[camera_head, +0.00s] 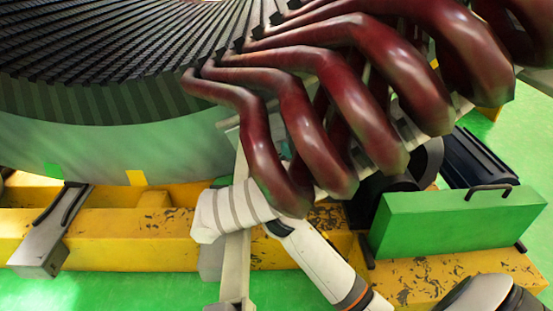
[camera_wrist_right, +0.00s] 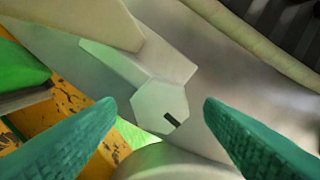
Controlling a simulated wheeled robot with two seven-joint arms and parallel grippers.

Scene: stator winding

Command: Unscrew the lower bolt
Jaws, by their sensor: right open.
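In the right wrist view, a pale grey hexagonal bolt head (camera_wrist_right: 158,100) with a small dark slot faces the camera. It stands out from a pale metal part. My right gripper (camera_wrist_right: 159,103) is open, with its two teal, ridged fingers on the left and right of the bolt head. Gaps show on both sides, and I see no contact. In the head view my white right arm comes up from the bottom, and neither its fingers nor the bolt can be made out there. My left gripper is in neither view.
Dark red winding coils (camera_head: 345,110) hang over the work area from the upper right. The big ribbed stator (camera_head: 90,95) fills the upper left. A scuffed yellow beam (camera_head: 120,240), an upright grey bar (camera_head: 236,262) and a green box (camera_head: 450,222) stand nearby. Green floor lies below.

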